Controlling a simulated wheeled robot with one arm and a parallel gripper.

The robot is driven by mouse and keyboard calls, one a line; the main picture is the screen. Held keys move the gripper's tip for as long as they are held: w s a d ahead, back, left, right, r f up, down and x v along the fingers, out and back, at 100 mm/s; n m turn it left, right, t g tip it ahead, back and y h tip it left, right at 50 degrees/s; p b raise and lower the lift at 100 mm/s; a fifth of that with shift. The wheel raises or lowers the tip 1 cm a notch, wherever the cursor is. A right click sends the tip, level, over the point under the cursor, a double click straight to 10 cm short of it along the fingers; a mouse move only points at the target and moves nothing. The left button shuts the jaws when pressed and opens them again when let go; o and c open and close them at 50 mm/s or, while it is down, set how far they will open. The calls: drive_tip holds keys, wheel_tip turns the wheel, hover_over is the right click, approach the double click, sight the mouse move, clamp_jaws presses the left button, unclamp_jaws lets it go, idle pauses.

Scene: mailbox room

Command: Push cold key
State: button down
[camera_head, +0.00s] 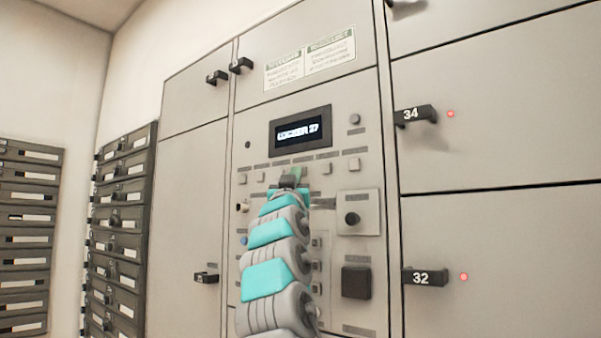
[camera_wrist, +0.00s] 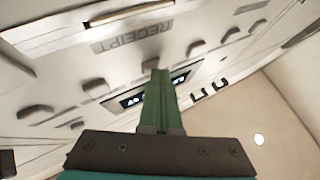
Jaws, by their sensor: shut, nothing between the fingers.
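The control panel (camera_head: 338,105) on the locker wall has a row of small grey keys under its screen, including one at the right (camera_head: 354,164) and one at the left (camera_head: 243,179). The labels above them are too small to read, so I cannot tell which is the cold key. My gripper (camera_head: 294,172) is shut, its green fingers in front of the middle of this row and hiding part of it. In the wrist view the shut fingertips (camera_wrist: 160,73) point at the panel, close to a grey key (camera_wrist: 150,64). I cannot tell whether they touch it.
The screen (camera_head: 300,129) appears to read "LOCKER 37". A round knob (camera_head: 352,219) and a dark square block (camera_head: 356,282) are at the lower right of the panel. Locker handles 34 (camera_head: 415,115) and 32 (camera_head: 425,278) stick out at the right. Dark mailboxes (camera_head: 123,230) stand at the left.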

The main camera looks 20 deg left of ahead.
drive_tip(key=shift+s, duration=0.1)
drive_tip(key=shift+s+a, duration=0.3)
drive_tip(key=shift+s, duration=0.3)
drive_tip(key=s, duration=0.1)
drive_tip(key=s+a, duration=0.1)
drive_tip(key=s, duration=0.1)
drive_tip(key=s+a+b, duration=0.1)
drive_tip(key=shift+s, duration=0.3)
